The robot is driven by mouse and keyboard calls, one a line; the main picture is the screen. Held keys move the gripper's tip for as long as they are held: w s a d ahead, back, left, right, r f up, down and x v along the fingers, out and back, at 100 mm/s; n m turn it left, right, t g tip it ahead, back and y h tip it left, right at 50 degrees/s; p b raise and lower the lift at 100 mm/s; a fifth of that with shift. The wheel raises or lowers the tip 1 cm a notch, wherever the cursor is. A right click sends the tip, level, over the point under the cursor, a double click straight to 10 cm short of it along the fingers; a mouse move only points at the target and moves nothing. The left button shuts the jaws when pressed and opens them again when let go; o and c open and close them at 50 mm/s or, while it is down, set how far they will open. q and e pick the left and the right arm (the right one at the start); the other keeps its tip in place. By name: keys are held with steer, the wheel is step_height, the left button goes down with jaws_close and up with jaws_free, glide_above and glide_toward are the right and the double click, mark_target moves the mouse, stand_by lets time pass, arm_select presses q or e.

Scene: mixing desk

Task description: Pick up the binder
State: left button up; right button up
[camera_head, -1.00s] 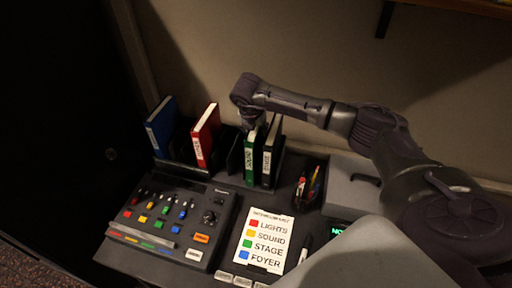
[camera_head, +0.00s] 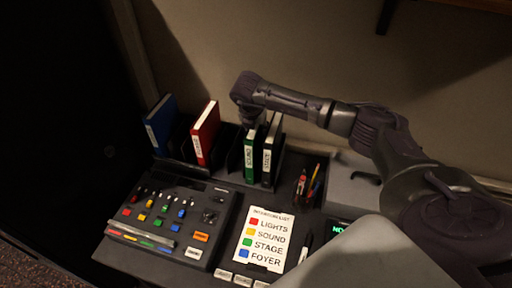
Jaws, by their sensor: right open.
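Several binders stand in a dark rack at the back of the desk: a blue binder (camera_head: 160,124) at the left, a red binder (camera_head: 205,133), a green binder (camera_head: 250,158) and a black binder (camera_head: 269,156) with a white label at the right. My right gripper (camera_head: 252,122) points down at the top of the green binder, from above and behind it. Its fingers are mostly hidden, and I cannot tell whether they touch the binder. My left gripper is not in view.
A mixing desk (camera_head: 170,222) with coloured buttons lies in front of the rack. A label card (camera_head: 264,240), a pen holder (camera_head: 308,188) and a grey case (camera_head: 352,188) stand to the right. The wall is close behind.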

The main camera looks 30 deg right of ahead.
steer(key=shift+c, duration=0.2)
jaws_close()
steer(key=shift+r, duration=0.1)
